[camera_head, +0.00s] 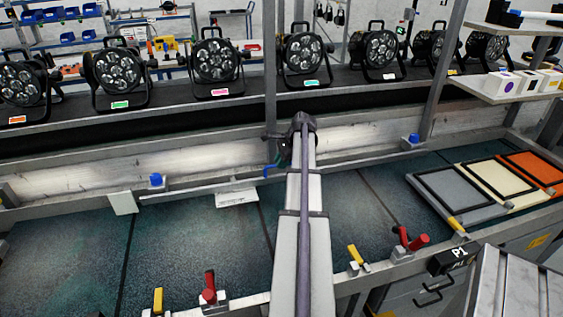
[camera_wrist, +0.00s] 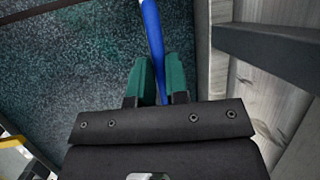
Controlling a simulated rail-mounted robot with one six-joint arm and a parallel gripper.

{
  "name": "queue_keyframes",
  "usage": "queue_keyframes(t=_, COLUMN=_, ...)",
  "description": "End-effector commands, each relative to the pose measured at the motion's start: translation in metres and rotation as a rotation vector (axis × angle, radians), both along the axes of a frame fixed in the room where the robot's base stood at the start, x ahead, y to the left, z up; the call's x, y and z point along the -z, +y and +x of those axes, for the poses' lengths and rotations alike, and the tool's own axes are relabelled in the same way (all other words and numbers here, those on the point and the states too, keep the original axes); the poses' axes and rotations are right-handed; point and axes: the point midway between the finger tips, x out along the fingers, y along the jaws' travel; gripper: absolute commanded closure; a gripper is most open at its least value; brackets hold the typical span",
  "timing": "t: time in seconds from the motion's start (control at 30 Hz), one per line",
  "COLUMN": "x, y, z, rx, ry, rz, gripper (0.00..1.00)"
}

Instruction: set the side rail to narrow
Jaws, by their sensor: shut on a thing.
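The side rail (camera_head: 185,192) looks like a long thin grey bar along the back of the dark bed, left of my arm. My gripper (camera_head: 275,163) is at the bar's right end, partly hidden behind my wrist. In the wrist view, its green fingers (camera_wrist: 157,78) are shut on a slim blue handle (camera_wrist: 152,30). The handle runs up and away between the fingers. Its lower end is hidden by the gripper. A white label plate (camera_head: 237,198) hangs by the rail, too small to read. I cannot tell which width setting the rail is at.
Blue knobs (camera_head: 155,180) stand on the back ledge. Red levers (camera_head: 209,288) and yellow handles (camera_head: 356,255) line the front edge. Grey, cream and orange framed panels (camera_head: 535,172) lie at right. Several par cans (camera_head: 215,60) stand on the shelf behind. The dark bed (camera_head: 70,250) is clear at left.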

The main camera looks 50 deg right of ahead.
Motion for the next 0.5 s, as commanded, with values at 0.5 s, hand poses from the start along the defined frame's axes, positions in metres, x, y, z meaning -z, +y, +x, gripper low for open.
queue_keyframes(t=0.5, x=0.000, y=0.034, z=-0.041, rx=0.001, ry=0.001, rz=0.001, gripper=1.00)
